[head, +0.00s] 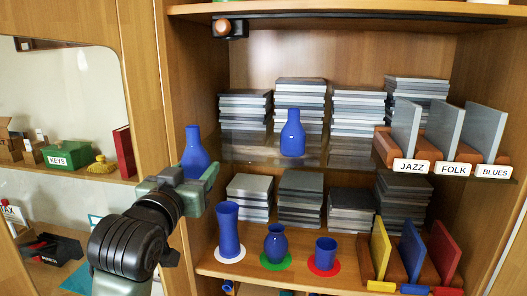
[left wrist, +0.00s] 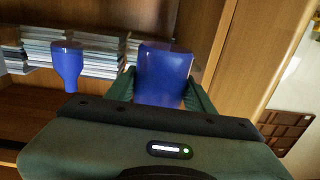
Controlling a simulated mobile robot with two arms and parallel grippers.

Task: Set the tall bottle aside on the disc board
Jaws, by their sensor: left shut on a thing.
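My left gripper (head: 190,177) is shut on a blue bottle (head: 194,149), which stands upright in front of the cabinet's left side post. In the left wrist view the held bottle (left wrist: 165,72) fills the space between the fingers. A second blue bottle (head: 292,135) stands on the upper glass shelf; it also shows in the left wrist view (left wrist: 68,66). On the lower shelf, a tall blue vase (head: 228,230) is on a white disc (head: 229,254), a round blue vase (head: 276,243) on a green disc, and a blue cup (head: 325,254) on a red disc. My right gripper is out of view.
Stacks of grey cases (head: 300,192) fill the back of both shelves. Grey dividers labelled JAZZ, FOLK and BLUES (head: 444,130) stand upper right; coloured dividers (head: 412,250) stand lower right. A left-hand alcove holds a green KEYS box (head: 65,150) and a red book (head: 125,151).

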